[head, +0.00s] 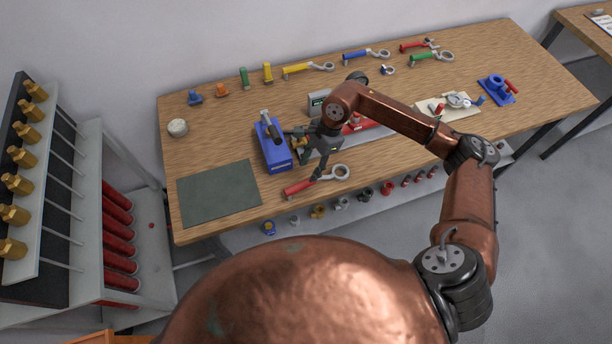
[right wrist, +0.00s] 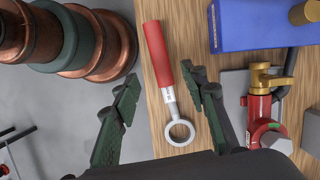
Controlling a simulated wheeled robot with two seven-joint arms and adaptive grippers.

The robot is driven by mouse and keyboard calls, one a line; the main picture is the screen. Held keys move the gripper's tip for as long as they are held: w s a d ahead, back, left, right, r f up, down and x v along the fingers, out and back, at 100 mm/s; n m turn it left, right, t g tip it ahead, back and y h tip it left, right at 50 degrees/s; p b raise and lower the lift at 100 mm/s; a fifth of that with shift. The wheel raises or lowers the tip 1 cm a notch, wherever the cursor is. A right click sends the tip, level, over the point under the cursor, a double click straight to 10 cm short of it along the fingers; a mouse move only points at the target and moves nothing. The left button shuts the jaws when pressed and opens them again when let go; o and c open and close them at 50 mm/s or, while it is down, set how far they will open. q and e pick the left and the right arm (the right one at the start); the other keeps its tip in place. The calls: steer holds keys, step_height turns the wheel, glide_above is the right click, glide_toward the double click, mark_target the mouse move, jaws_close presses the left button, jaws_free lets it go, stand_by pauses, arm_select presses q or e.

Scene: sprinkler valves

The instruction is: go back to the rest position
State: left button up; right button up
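My right gripper (head: 306,156) is above the front part of the workbench (head: 215,125), near the blue vise. In the right wrist view its two fingers (right wrist: 160,75) are spread apart with nothing held between them. A ring wrench with a red handle (head: 298,188) lies at the bench's front edge, just below the gripper. In the right wrist view the wrench (right wrist: 155,48) shows between the fingers, with its grey ring toward the palm; it looks to lie on the wood. My left gripper is not in view.
The blue vise (head: 272,155), brass fitting and red pipe (head: 362,127) stand close to the right gripper. A dark green mat (head: 218,193) lies bare at front left. Wrenches with coloured handles line the back. A rack with brass fittings (head: 18,184) stands left.

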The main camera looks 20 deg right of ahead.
steer(key=shift+v, duration=1.3)
